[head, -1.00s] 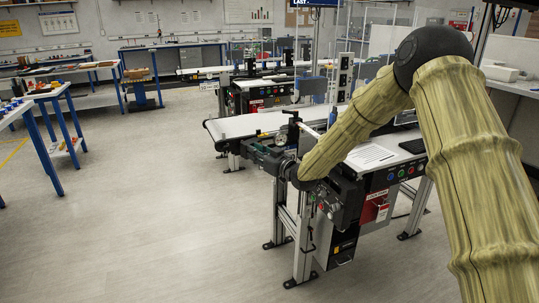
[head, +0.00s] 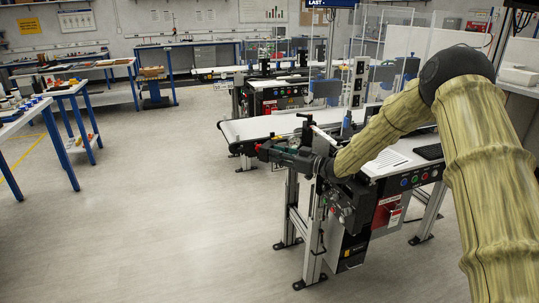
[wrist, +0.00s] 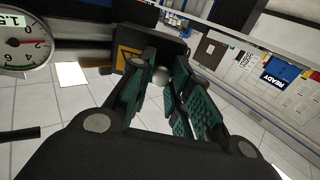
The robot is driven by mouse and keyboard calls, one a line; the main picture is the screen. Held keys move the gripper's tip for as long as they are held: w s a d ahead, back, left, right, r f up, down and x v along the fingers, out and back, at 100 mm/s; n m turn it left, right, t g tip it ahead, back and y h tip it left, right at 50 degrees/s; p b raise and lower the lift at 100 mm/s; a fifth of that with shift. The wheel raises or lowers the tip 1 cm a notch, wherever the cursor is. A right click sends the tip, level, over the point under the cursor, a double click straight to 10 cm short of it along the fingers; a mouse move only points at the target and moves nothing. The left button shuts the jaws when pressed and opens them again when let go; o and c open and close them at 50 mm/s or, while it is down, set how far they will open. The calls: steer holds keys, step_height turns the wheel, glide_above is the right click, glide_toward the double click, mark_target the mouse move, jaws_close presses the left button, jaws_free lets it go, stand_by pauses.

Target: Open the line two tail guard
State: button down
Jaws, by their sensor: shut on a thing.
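The line two conveyor belt (head: 262,127) runs back from the stand in the head view, with its dark tail end at the left. My gripper (head: 264,152) is beside the near side of that tail end, pointing left. In the wrist view, my gripper (wrist: 160,84) has its teal finger pads closed around a small round grey knob (wrist: 160,75). A dark panel (wrist: 158,46) with a yellow-orange label is just beyond the knob; it appears to be the tail guard. The guard is too small and covered in the head view to tell its angle.
A round dial gauge (wrist: 24,42) is close at the left of the wrist view. The control box (head: 388,208) with buttons and a red label stands below the arm. A blue-legged table (head: 62,112) is at far left. The floor between is clear.

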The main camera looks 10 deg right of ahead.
steer(key=shift+r, duration=0.15)
steer(key=c, duration=1.3)
jaws_free()
steer(key=v, duration=1.2)
steer(key=shift+c, duration=0.2)
